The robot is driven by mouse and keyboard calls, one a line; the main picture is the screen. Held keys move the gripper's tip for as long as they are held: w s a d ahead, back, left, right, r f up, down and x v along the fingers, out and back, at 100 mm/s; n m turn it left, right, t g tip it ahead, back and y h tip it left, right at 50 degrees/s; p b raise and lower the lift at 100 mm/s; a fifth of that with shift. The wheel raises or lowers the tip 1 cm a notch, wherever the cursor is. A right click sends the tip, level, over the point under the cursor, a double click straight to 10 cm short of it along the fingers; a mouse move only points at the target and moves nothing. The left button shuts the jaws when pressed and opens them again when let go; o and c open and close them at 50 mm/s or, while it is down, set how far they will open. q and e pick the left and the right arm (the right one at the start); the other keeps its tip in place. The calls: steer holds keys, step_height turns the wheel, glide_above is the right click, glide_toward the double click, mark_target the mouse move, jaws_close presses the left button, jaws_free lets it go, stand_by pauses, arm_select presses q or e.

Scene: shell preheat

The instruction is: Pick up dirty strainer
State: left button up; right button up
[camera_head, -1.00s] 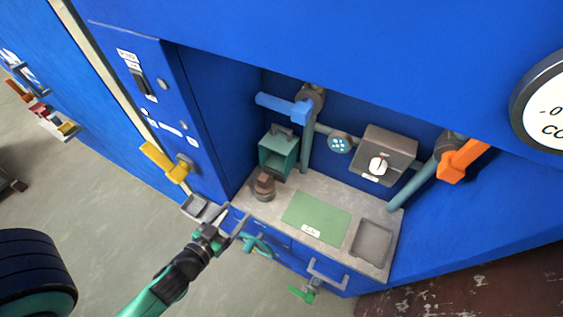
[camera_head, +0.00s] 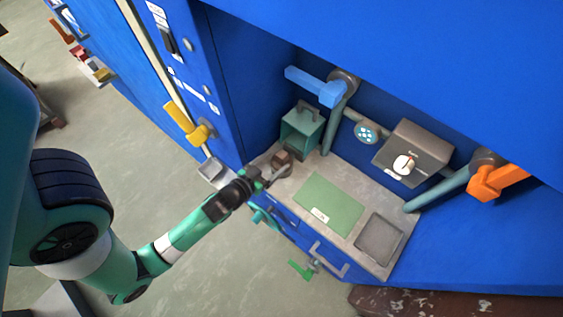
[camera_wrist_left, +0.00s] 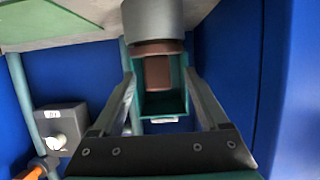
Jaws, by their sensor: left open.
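A brown, blocky fitting with a round base, which looks like the dirty strainer (camera_head: 281,158), stands at the left end of the grey counter. In the left wrist view its brown part (camera_wrist_left: 158,72) shows between my finger tips, with a grey cylinder (camera_wrist_left: 152,18) above it in the picture. My left gripper (camera_head: 266,177) is open and empty, right at the strainer's near side. Its two fingers (camera_wrist_left: 161,76) flank the strainer in the wrist view; I cannot tell whether they touch it. My right gripper is out of view.
A teal open box (camera_head: 301,130) stands behind the strainer. A green mat (camera_head: 328,203) and a grey tray (camera_head: 379,237) lie to the right. Blue (camera_head: 318,86) and orange (camera_head: 497,180) valve handles stick out above. Blue walls enclose the counter.

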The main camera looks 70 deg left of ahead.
mark_target(278, 160)
arm_select(q)
steer(key=x, duration=0.4)
steer(key=shift+w+d+b, duration=0.1)
steer(key=shift+d+b, duration=0.05)
steer(key=shift+b, duration=0.15)
jaws_close()
